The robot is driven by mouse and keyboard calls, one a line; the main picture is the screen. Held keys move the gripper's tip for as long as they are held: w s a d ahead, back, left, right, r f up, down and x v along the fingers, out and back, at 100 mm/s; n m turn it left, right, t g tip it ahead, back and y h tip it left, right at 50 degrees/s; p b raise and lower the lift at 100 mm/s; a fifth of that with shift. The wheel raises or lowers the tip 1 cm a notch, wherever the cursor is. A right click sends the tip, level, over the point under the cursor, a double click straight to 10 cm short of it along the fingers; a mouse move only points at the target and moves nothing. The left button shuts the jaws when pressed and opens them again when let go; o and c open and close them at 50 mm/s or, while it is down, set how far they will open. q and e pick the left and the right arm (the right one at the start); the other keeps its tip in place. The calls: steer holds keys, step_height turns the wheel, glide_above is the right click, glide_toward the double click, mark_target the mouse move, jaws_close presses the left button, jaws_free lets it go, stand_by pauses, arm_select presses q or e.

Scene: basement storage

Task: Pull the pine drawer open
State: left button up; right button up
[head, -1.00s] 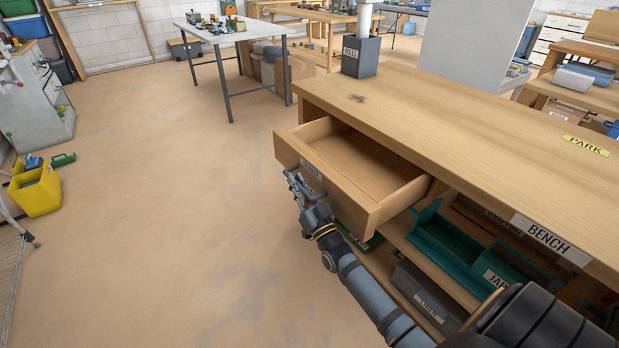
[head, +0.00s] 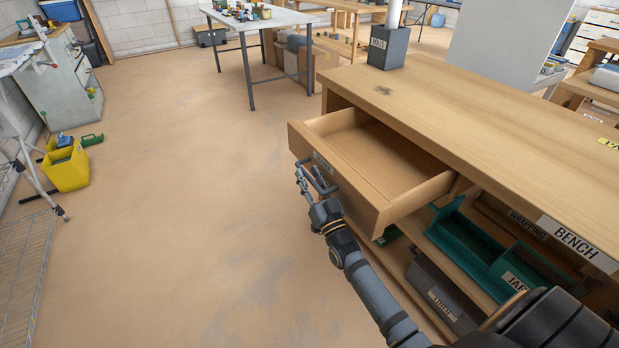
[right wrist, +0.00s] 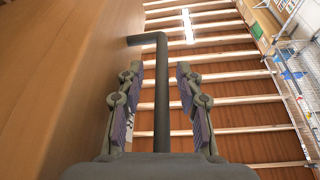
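The pine drawer (head: 340,192) stands partly out of the left end of the wooden bench (head: 480,110), and its visible inside is empty. Its dark bar handle (head: 322,178) is on the front face, below a small label. My right gripper (head: 304,182) is at this handle, left of the drawer front. In the right wrist view the handle bar (right wrist: 161,95) runs between the two fingers of my right gripper (right wrist: 158,75). A gap shows on each side of the bar, so the fingers are open around it. My left gripper is not in view.
Under the drawer, shelves hold a green tray (head: 470,245) and a grey bin (head: 437,288). A dark pot (head: 387,48) stands on the bench. The floor left of the drawer is clear. A yellow bucket (head: 68,170) and a wire rack (head: 22,270) stand far left.

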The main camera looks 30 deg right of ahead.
steer(key=shift+s+f, duration=0.2)
steer(key=shift+s, duration=0.15)
steer(key=v, duration=1.1)
steer(key=shift+s, duration=0.15)
steer(key=shift+f, duration=0.1)
